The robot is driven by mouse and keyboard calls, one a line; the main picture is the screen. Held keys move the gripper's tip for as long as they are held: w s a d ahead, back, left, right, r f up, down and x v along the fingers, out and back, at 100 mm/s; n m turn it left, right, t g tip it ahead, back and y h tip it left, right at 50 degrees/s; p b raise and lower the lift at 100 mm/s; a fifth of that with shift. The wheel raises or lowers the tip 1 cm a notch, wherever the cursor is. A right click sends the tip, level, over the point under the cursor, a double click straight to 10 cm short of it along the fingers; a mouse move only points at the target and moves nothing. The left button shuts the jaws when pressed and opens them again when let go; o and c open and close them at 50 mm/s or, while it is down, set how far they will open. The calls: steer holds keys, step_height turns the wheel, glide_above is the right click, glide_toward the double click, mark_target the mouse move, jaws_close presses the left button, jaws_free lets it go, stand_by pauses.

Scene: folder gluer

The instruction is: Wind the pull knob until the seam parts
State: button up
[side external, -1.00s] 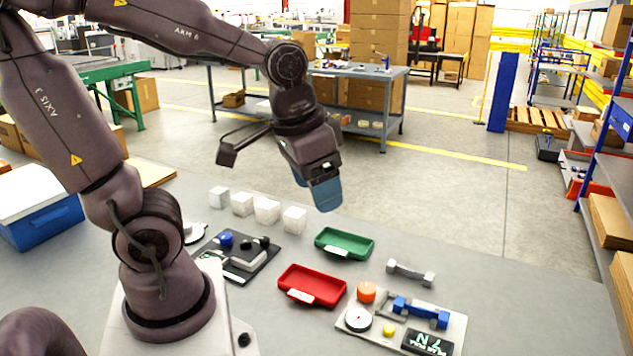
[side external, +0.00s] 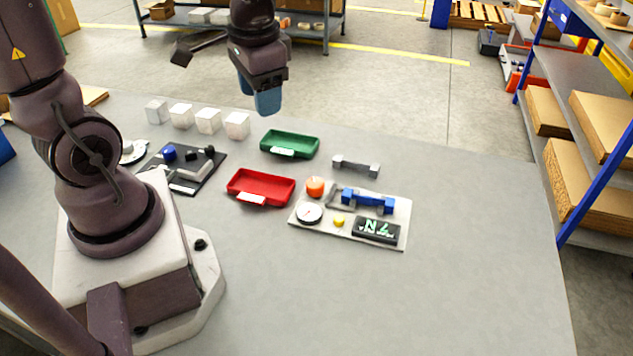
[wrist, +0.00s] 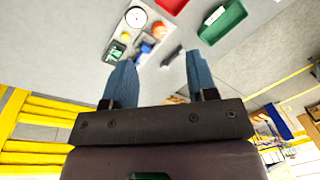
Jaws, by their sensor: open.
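A pale tester plate (side external: 296,219) lies on the table and also shows in the wrist view (wrist: 120,28). It carries an orange knob (side external: 315,186), a white round dial (side external: 310,213), a small yellow button (side external: 338,222), blue clamps (side external: 368,200) and a dark display (side external: 376,229) with light characters. I take the orange knob for the pull knob; it also shows in the wrist view (wrist: 158,30). Any seam between the clamps is too small to tell. My gripper (side external: 267,102) is open and empty, high above the table and apart from the plate. Its blue fingers (wrist: 160,78) show spread in the wrist view.
A red tray (side external: 233,190) lies left of the plate, a green tray (side external: 268,151) behind it. A grey dumbbell-shaped piece (side external: 356,166) lies behind the plate. White cubes (side external: 208,121) and a black board (side external: 208,172) with parts lie farther left. The table front is clear.

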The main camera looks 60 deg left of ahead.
steer(key=w+a+f+m+g+h, duration=0.25)
steer(key=w+f, duration=0.25)
steer(key=f, duration=0.5)
steer(key=m+t, duration=0.2)
steer(key=m, duration=0.1)
glide_toward(315, 182)
steer(key=shift+y, duration=0.35)
steer(key=f, duration=0.6)
steer(key=d+f, duration=0.1)
steer(key=f, duration=0.3)
steer(key=shift+s, duration=0.1)
steer(key=shift+c, duration=0.5)
